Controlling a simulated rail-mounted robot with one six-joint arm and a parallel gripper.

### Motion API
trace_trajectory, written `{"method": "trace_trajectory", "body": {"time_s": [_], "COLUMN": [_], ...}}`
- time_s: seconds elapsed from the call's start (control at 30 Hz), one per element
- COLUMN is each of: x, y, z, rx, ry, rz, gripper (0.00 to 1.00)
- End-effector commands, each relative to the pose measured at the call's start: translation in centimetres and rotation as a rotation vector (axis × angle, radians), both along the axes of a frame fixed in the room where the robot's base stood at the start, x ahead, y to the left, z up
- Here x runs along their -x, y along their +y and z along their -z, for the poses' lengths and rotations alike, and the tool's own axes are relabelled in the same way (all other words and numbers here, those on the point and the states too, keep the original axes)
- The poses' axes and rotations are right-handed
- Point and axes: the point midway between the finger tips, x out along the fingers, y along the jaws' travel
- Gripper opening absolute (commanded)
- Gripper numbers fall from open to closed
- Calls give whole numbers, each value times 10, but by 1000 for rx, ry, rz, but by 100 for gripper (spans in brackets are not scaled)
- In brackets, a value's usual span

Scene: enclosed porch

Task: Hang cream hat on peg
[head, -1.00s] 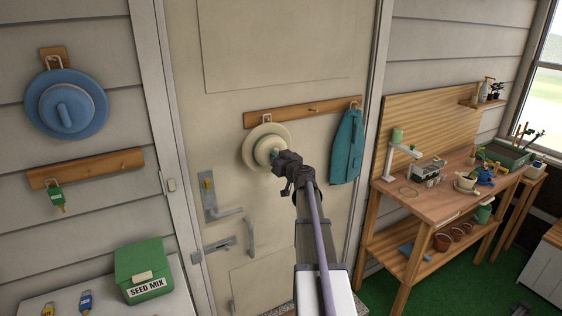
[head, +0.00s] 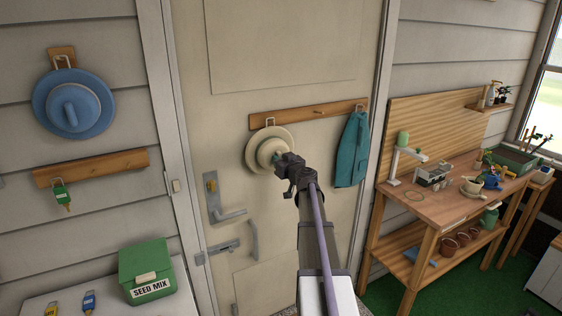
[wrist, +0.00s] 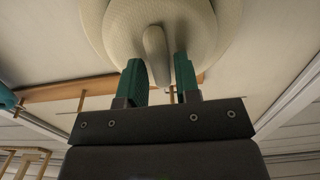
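The cream hat (head: 254,153) is flat against the door at the left end of a wooden peg rail (head: 295,117). Its wire loop (head: 270,121) stands up in front of the rail; whether it is over a peg is too small to tell. My gripper (head: 276,158) is in front of the hat's crown. In the wrist view, the green fingers of my gripper (wrist: 158,66) are either side of the hat's raised grip (wrist: 155,50), with a gap at the right finger. The hat (wrist: 100,20) fills the top of that view.
A teal coat (head: 352,150) hangs at the rail's right end, with a bare middle peg (head: 320,112) between. A blue hat (head: 45,105) hangs on the left wall. Door handles (head: 228,216) are below the cream hat. A workbench (head: 440,205) stands right.

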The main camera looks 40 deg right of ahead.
Motion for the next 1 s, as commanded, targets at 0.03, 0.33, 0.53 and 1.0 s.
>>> {"method": "trace_trajectory", "body": {"time_s": [0.03, 0.33, 0.53, 1.0], "x": [0, 0, 11, 105], "y": [0, 0, 3, 21], "z": [0, 0, 0, -4], "rx": [0, 0, 0, 1], "ry": [0, 0, 0, 0], "rz": [0, 0, 1, 1], "gripper": [35, 49, 49, 49]}}
